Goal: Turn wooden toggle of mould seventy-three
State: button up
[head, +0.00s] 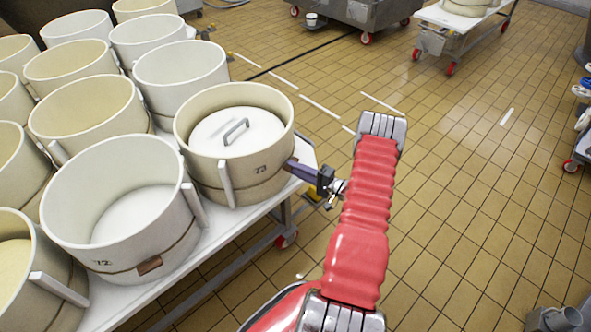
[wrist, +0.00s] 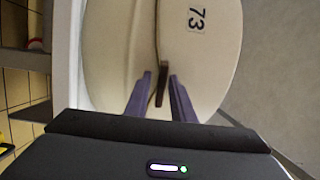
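Mould seventy-three (head: 225,170) is a cream round mould with "73" on its wall, standing at the right end of the white table. A pale lid with a metal handle sits inside it. Its brown wooden toggle (wrist: 162,85) shows in the wrist view against the wall below the number; in the head view my gripper hides it. My gripper (head: 289,165) is at the right side of the mould. In the wrist view its two purple fingers (wrist: 160,76) stand apart, one on each side of the toggle, with narrow gaps. I cannot tell whether either finger touches it.
Mould seventy-two (head: 110,225) stands just in front on the left, with its own brown toggle (head: 149,264). Several other moulds fill the white table (head: 235,228) on the left. The tiled floor (head: 470,220) on the right is mostly clear. Wheeled carts stand farther back.

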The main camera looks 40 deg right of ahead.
jog(key=shift+o, duration=0.6)
jog(key=shift+d, duration=0.1)
jog(key=shift+s+r, duration=0.1)
jog(key=v, duration=1.3)
jog(key=shift+s, duration=0.3)
